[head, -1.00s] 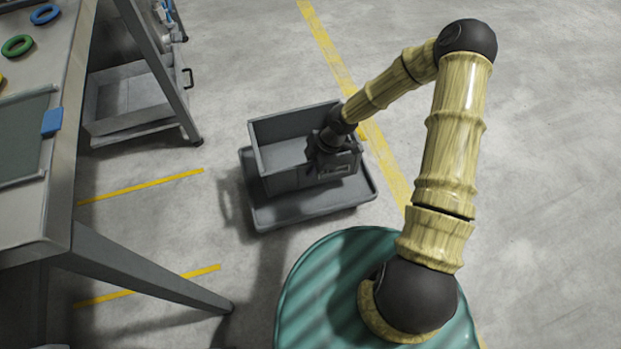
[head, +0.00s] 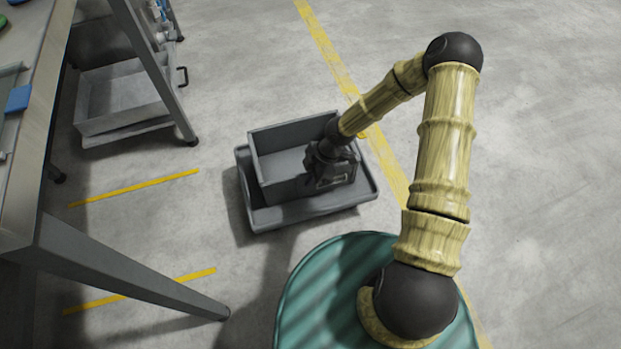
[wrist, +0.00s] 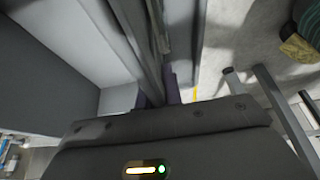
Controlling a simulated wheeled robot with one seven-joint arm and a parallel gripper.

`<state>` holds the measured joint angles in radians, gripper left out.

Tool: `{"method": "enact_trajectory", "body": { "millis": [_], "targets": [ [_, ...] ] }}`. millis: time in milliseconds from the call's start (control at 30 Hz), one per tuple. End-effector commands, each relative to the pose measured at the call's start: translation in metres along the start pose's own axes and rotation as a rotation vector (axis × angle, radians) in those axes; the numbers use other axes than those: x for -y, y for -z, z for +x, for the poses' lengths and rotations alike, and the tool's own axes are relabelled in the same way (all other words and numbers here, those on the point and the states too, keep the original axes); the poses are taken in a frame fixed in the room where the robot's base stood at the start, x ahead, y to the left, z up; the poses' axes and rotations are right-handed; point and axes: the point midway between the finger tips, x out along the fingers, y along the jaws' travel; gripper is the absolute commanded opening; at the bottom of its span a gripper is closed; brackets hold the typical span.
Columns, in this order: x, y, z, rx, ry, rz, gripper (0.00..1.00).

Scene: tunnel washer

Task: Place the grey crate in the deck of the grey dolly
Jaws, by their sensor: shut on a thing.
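The grey crate (head: 284,190) is upright and empty in the head view, within the outline of the grey dolly (head: 305,216). The dolly's raised rim shows around the crate at the left, front and right. The crate looks low in the deck, but its underside is hidden, so I cannot tell if it rests flat. In the wrist view, my gripper (wrist: 171,92) pinches the wall of the crate (wrist: 68,48), whose inside fills the left.
A metal table (head: 36,215) stands at the left, its slanting leg reaching toward the dolly. A rack with a grey bin (head: 122,97) is at the upper left. Yellow lines mark the floor. Open floor lies to the right and behind the dolly.

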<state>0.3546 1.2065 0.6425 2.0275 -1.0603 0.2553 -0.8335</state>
Motion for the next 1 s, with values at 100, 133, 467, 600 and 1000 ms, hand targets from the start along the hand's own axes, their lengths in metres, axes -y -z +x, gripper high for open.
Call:
{"method": "enact_trajectory", "body": {
  "millis": [100, 133, 467, 600, 1000],
  "targets": [
    [-0.001, 0.001, -0.002, 0.0, -0.002, -0.001, 0.0],
    [-0.001, 0.001, -0.002, 0.0, -0.002, -0.001, 0.0],
    [0.0, 0.0, 0.001, 0.0, 0.0, 0.0, 0.29],
    [0.0, 0.0, 0.0, 0.0, 0.0, 0.0, 0.29],
    [0.0, 0.002, -0.035, 0.0, -0.001, 0.002, 0.29]
  ]
}}
